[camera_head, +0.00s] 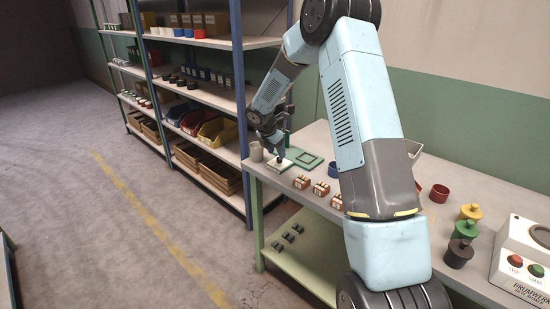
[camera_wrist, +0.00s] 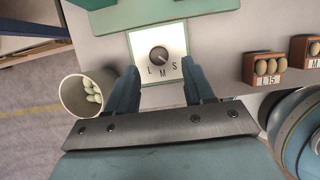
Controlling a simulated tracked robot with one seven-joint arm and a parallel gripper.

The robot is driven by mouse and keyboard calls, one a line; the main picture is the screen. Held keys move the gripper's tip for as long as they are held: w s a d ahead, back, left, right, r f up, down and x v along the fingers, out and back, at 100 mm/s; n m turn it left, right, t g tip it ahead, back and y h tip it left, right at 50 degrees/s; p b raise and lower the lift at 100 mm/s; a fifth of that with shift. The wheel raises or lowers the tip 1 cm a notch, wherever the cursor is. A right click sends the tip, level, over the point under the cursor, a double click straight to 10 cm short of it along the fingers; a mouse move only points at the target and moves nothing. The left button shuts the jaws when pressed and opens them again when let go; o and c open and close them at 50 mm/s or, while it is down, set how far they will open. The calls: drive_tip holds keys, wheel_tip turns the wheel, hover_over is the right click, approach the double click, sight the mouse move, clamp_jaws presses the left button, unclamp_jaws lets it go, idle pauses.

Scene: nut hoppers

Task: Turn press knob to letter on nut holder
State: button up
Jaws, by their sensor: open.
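The dark round press knob (camera_wrist: 158,55) sits on a white plate (camera_wrist: 176,42) lettered L, M and S. I cannot surely tell which letter its mark faces. The plate also shows in the head view (camera_head: 279,164). My gripper (camera_wrist: 161,88) is open, its fingers to either side of the plate's lettered edge with the knob just beyond them; nothing is between the fingers. Brown nut holders with pale nuts stand to the right: one reads L 15 (camera_wrist: 263,69), another, cut off by the edge, reads M (camera_wrist: 313,50). In the head view, several holders (camera_head: 301,182) stand in a row.
A pale cup (camera_wrist: 68,97) holding several nuts stands close left of my gripper, near the table edge. A green frame (camera_head: 306,158) lies beside the plate. Shelves (camera_head: 222,93) stand left of the table; colored lidded pots (camera_head: 467,228) and a white machine (camera_head: 522,256) stand right.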

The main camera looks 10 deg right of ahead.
sight(278, 159)
drive_tip(key=shift+x, duration=1.9)
